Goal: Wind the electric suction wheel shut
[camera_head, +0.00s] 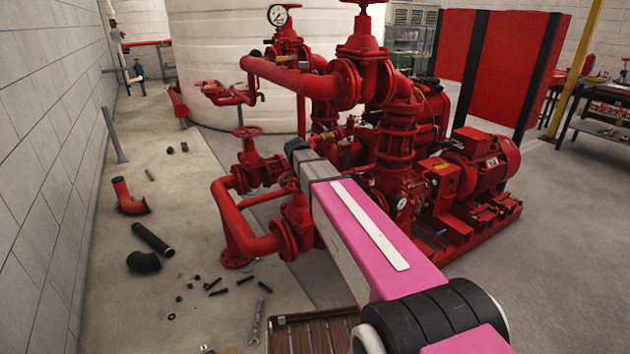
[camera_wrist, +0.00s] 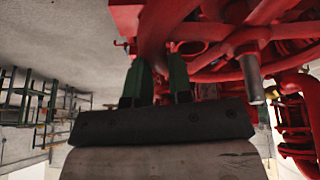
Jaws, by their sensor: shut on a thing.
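In the wrist view my gripper (camera_wrist: 158,68) has its two green fingers on either side of a thick red curved bar, which looks like the rim of a handwheel (camera_wrist: 158,32). The fingers are shut on it. A metal stem end (camera_wrist: 250,78) sticks out to the right of the fingers, among red parts. In the head view my pink arm reaches up and left to the pump pipework, and my fingers are hidden. The held wheel cannot be made out there. A red handwheel (camera_head: 247,132) on the left valve shows free of my arm.
Red pipework (camera_head: 245,235) stands close left of my arm, and a red motor (camera_head: 487,160) stands to the right. Loose bolts, a wrench (camera_head: 256,322) and pipe elbows (camera_head: 143,262) lie on the left floor.

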